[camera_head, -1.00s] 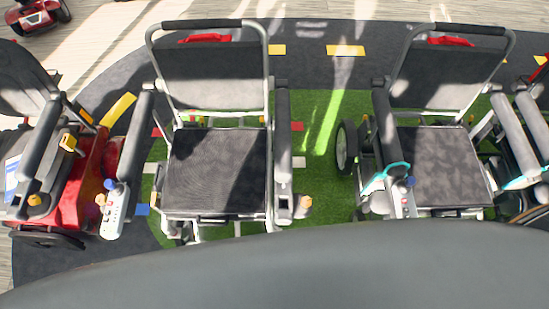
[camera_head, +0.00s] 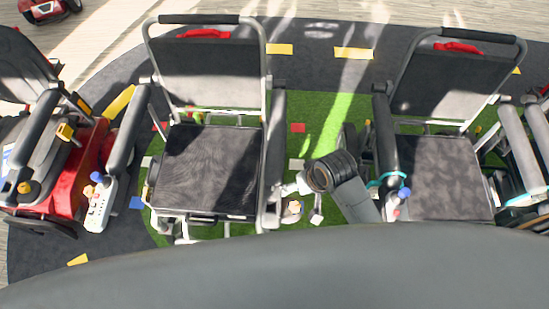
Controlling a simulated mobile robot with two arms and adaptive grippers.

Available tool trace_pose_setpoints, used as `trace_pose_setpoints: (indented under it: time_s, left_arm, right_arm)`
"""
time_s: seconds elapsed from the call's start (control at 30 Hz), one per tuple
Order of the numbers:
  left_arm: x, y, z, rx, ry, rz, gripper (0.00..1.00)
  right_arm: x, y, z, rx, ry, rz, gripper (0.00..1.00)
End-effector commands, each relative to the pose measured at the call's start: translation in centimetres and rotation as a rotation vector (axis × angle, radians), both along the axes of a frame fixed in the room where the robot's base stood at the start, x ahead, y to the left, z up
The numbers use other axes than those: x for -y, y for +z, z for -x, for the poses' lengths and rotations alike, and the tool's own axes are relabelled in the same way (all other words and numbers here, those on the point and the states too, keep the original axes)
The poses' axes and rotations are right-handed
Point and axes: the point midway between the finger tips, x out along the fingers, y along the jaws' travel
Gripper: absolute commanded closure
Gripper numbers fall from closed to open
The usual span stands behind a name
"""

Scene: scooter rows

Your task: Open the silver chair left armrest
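The silver-framed chair (camera_head: 208,170) with a black seat and back stands left of centre, facing me. Its armrest on the picture's right (camera_head: 275,145) is a long dark pad lying along the seat side. Its other armrest (camera_head: 129,130), on the picture's left, has a white control box with a blue knob. My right gripper (camera_head: 298,192) is by the front end of the picture-right armrest, its arm reaching in from the lower right. Its fingers are small and partly hidden, so contact and opening are unclear. My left gripper is not in view.
A second silver-framed chair (camera_head: 436,172) stands to the right, with a turquoise band at its armrest. A red scooter (camera_head: 80,172) is close on the left. Green floor (camera_head: 315,115) shows between the two chairs. A dark curved surface fills the bottom.

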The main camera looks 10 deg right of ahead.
Motion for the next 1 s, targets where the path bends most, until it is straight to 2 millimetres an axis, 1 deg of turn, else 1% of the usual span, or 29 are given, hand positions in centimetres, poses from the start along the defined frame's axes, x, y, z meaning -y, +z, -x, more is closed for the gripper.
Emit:
trace_pose_setpoints:
  time_s: [0.03, 0.1, 0.17, 0.3, 0.43, 0.5, 0.6, 0.7, 0.8, 0.87, 0.97, 1.0]
  left_arm:
    - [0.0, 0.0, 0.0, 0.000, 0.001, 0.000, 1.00]
    - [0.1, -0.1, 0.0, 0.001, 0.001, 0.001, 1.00]
    - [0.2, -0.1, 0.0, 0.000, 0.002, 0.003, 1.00]
    - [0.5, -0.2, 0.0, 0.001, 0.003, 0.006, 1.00]
    - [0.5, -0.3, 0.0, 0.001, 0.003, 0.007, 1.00]
    - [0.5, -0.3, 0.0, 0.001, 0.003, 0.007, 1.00]
    - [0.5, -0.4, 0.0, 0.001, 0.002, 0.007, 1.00]
    - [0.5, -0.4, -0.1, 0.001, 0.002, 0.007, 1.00]
    - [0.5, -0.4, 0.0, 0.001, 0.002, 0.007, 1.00]
    - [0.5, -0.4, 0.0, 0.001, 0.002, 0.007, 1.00]
    - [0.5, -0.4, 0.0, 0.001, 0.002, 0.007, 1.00]
    - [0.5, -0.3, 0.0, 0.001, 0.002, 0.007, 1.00]
  right_arm:
    - [-1.0, 0.3, -1.1, -0.009, -0.003, -0.012, 0.25]
    - [-2.3, 0.6, -2.4, -0.030, -0.012, -0.027, 0.25]
    - [-3.5, 1.0, -3.6, -0.054, -0.023, -0.035, 0.25]
    - [-5.7, 2.2, -6.9, -0.122, -0.065, -0.017, 0.25]
    - [-6.5, 3.6, -9.6, -0.180, -0.131, 0.041, 0.25]
    - [-6.3, 4.4, -10.9, -0.200, -0.170, 0.077, 0.25]
    - [-5.9, 5.3, -12.3, -0.217, -0.221, 0.121, 0.25]
    - [-5.6, 5.9, -13.1, -0.227, -0.256, 0.150, 0.25]
    - [-5.4, 6.0, -13.4, -0.232, -0.273, 0.162, 0.25]
    - [-5.4, 5.6, -13.4, -0.233, -0.276, 0.164, 0.25]
    - [-5.4, 4.3, -13.3, -0.235, -0.276, 0.165, 0.25]
    - [-5.4, 3.6, -13.3, -0.235, -0.276, 0.165, 0.25]
